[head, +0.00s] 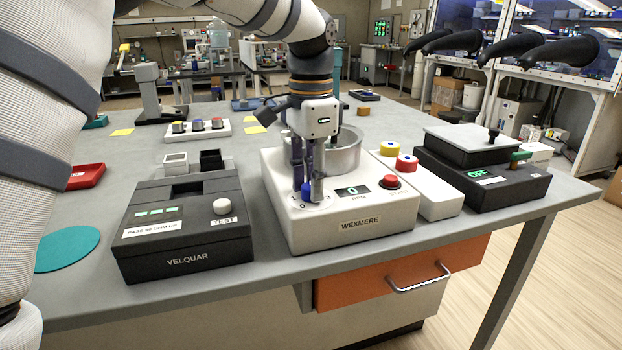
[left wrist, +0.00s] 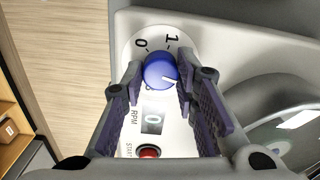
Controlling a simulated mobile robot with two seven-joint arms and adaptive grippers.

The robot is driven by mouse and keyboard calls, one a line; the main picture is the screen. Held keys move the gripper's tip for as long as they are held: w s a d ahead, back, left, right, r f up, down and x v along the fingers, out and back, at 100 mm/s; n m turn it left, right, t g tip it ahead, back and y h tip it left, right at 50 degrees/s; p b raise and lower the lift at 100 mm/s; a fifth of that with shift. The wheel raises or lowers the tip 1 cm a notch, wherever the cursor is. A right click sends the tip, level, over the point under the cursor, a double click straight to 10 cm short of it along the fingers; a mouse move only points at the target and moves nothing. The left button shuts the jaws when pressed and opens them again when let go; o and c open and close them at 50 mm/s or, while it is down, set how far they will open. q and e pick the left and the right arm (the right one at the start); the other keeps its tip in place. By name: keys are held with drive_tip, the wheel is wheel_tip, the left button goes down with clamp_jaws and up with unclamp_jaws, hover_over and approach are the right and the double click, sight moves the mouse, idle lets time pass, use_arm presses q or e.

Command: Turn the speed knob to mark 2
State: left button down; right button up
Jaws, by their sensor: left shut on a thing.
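The blue speed knob (head: 307,189) sits on a white dial at the front left of the white WEXMERE unit (head: 330,222). My left gripper (head: 308,194) points down at it, and its fingers are shut on the knob from both sides. In the left wrist view the knob (left wrist: 160,73) lies between the fingertips (left wrist: 160,80). Its white pointer line faces right and slightly down, beyond the 1 in the clockwise direction. The marks 0 and 1 show; the mark 2 is not visible. The RPM display (head: 353,191) reads 0. My right gripper is not in view.
A red START button (head: 390,182) and a round metal bowl (head: 343,152) are on the same unit. A black VELQUAR box (head: 182,228) stands left; a black box reading OFF (head: 482,180) stands right. The bench front edge is close.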

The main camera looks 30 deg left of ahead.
use_arm(q)
drive_tip(key=c, duration=1.2)
unclamp_jaws()
drive_tip(key=shift+c, duration=0.2)
wheel_tip(320, 180, up, 12)
